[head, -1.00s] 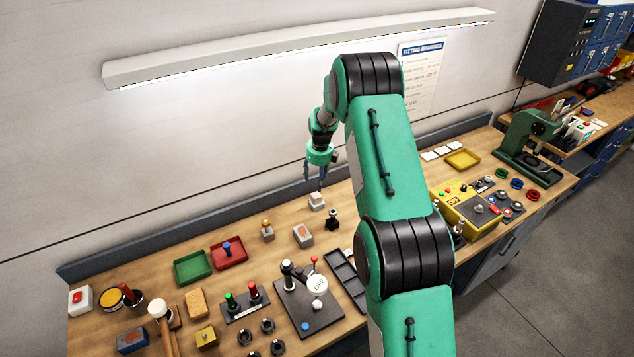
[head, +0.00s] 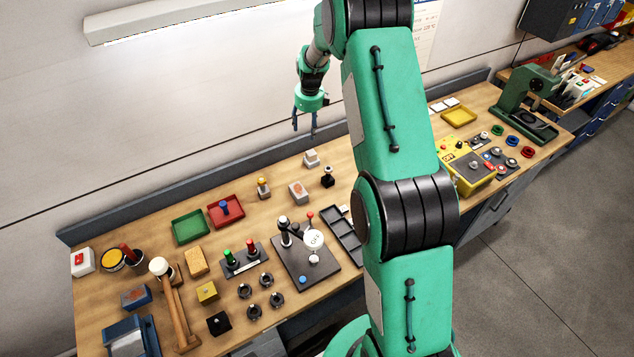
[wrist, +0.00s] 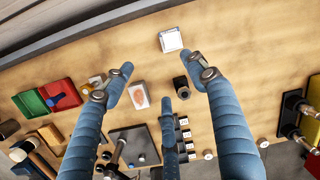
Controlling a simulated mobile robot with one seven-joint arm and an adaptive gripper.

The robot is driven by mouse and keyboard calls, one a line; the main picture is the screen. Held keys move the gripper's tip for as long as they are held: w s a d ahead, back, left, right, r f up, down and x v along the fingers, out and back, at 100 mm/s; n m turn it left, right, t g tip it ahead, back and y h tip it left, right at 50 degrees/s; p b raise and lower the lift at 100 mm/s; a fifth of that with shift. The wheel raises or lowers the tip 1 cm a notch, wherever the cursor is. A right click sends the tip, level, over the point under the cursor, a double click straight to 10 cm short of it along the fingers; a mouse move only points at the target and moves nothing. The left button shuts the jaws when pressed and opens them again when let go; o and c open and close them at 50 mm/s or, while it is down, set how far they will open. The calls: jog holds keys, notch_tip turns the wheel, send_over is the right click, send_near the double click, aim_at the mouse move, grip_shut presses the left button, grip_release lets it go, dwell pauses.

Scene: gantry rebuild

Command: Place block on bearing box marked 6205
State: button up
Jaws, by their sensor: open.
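My gripper (head: 305,128) hangs above the back of the bench, open and empty. In the wrist view its blue fingers (wrist: 163,84) are spread apart, with nothing between the tips. Below it in the head view stands a small pale box (head: 311,161) with a lighter block-like piece (head: 310,153) on its top. In the wrist view this box shows as a white square (wrist: 171,40) beyond the fingertips. A second pale box with an orange mark (head: 298,193) stands nearer the front; it also shows in the wrist view (wrist: 139,95). No number is legible on either box.
A dark knobbed piece (head: 327,176) stands right of the boxes, and a small brass-topped piece (head: 263,187) left. Red (head: 240,216) and green (head: 188,226) trays lie further left. A lever panel (head: 306,262) and black compartment tray (head: 344,236) lie in front.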

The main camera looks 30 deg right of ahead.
jog(key=s+a+r+n+t, duration=0.1)
jog(key=s+a+r+n, duration=0.45)
jog(key=r, duration=0.35)
jog(key=s+a+r+n, duration=0.45)
jog(key=s+r, duration=0.25)
jog(key=r, duration=0.2)
jog(key=s+a+r+n+t, duration=0.1)
jog(key=s+a+r+n, duration=0.35)
jog(key=s+r, duration=0.35)
jog(key=s+a+r+n, duration=0.4)
jog(key=s, duration=0.3)
jog(key=s+a+r+n, duration=0.3)
jog(key=s, duration=0.4)
jog(key=s+a+n, duration=0.2)
jog(key=s+n, duration=0.2)
jog(key=s, duration=0.4)
jog(key=s+a+f+n+t, duration=0.1)
jog(key=s+a+n, duration=0.1)
jog(key=s+n, duration=0.3)
jog(key=s, duration=0.3)
jog(key=shift+s+f+t, duration=0.15)
jog(key=shift+s+t, duration=0.05)
jog(key=shift+t, duration=0.1)
notch_tip(320, 180, down, 16)
jog(key=b, duration=1.6)
jog(key=shift+f+b, duration=0.25)
jog(key=shift+b, duration=0.05)
